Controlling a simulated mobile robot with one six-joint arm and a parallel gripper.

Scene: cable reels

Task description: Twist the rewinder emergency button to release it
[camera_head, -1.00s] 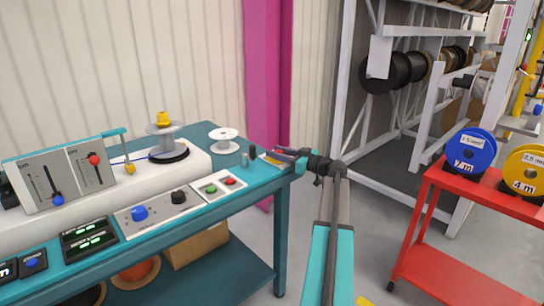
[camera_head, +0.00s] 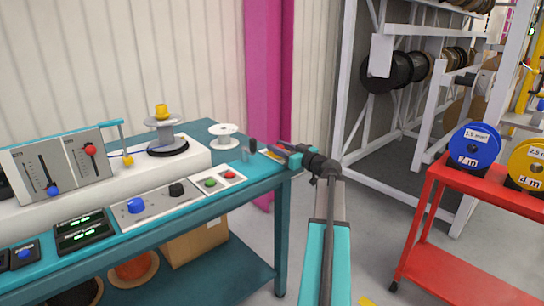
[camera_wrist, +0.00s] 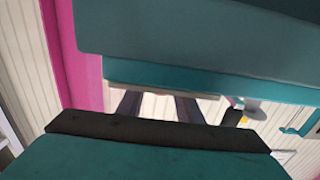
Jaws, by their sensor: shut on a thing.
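My gripper (camera_head: 284,152) is at the far right corner of the teal workbench (camera_head: 285,215). It is shut on the rewinder emergency button there. The button's red head is almost wholly hidden by the jaws; a yellow patch (camera_head: 272,155) shows just left of them. In the wrist view, two dark fingers (camera_wrist: 160,106) reach down behind the black edge of my gripper, and what lies between their tips is not clear.
Left of the gripper are a small dark post (camera_head: 253,146), a white spool (camera_head: 223,134) and a box with a green button and a red button (camera_head: 229,174). A red cart (camera_head: 470,185) with reels stands right. Floor shows between bench and cart.

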